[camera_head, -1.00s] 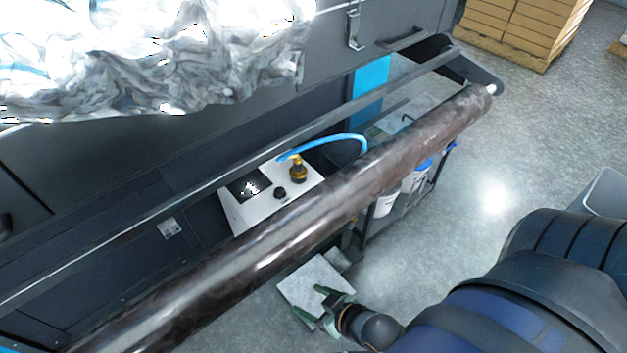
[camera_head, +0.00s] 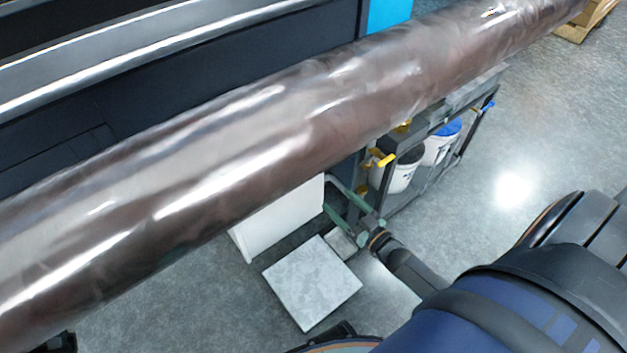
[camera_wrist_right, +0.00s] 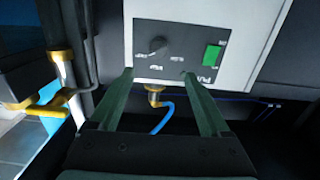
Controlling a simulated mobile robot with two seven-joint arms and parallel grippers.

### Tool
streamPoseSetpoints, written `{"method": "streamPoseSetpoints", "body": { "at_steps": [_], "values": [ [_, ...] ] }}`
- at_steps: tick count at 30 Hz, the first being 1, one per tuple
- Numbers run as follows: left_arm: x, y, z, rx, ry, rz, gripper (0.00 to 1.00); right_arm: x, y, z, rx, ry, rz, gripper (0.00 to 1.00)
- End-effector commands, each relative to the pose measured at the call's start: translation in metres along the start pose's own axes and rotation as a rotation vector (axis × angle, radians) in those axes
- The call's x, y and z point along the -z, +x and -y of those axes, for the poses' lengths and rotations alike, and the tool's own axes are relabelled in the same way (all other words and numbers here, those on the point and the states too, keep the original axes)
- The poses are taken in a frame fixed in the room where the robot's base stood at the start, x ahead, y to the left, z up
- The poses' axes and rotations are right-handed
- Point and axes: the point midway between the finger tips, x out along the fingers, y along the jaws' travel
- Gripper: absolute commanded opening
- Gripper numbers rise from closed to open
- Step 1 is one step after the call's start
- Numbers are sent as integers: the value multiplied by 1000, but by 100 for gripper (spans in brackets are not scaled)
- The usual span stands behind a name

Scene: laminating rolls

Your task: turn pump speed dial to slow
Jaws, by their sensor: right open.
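The pump's white box (camera_head: 280,222) shows partly below the big roll in the head view; its top is hidden by the roll. In the right wrist view its front (camera_wrist_right: 258,28) has a dark panel (camera_wrist_right: 182,66) with a black round dial (camera_wrist_right: 157,45) and a green switch (camera_wrist_right: 212,55). The labels are too blurred to read. My right gripper (camera_head: 329,194) is at the right side of the box. In the wrist view its fingers (camera_wrist_right: 158,76) are open and empty, with the dial between and beyond them. I cannot tell any contact. My left gripper is not clearly visible.
A long glossy brown roll (camera_head: 300,140) crosses above the box. A rack with white buckets (camera_head: 402,172) and yellow-handled valves (camera_head: 386,160) stands just right of the gripper. A pale square slab (camera_head: 312,283) lies below. A blue hose (camera_wrist_right: 163,118) hangs under the panel.

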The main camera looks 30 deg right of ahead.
Motion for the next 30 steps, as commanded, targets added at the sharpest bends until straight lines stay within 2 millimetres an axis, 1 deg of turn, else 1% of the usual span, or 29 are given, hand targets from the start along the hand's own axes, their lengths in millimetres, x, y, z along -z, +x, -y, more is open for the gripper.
{"method": "streamPoseSetpoints", "body": {
  "at_steps": [1, 4, 8, 11, 18, 21, 25, 30],
  "values": [
    [2, -4, -3, -3, 6, -26, 50, -8, 2, -3, 0, 1, -11, 81],
    [8, -5, -3, -5, 11, -53, 50, -8, 5, -5, 3, 4, -24, 81],
    [7, -7, -5, -6, 7, -57, 50, -6, 18, -5, 4, 5, -30, 81],
    [2, -10, -7, -6, -2, -54, 50, -7, 36, -5, 4, 5, -30, 81],
    [-11, -22, -14, -9, -30, -49, 50, -6, 86, -4, 4, 5, -29, 81],
    [-16, -26, -17, -10, -41, -45, 50, -6, 102, -4, 3, 6, -27, 81],
    [-20, -30, -19, -11, -53, -42, 50, -5, 118, -4, 3, 4, -26, 81],
    [-22, -31, -20, -11, -59, -39, 50, -4, 127, -4, 3, 5, -25, 81]
  ]
}}
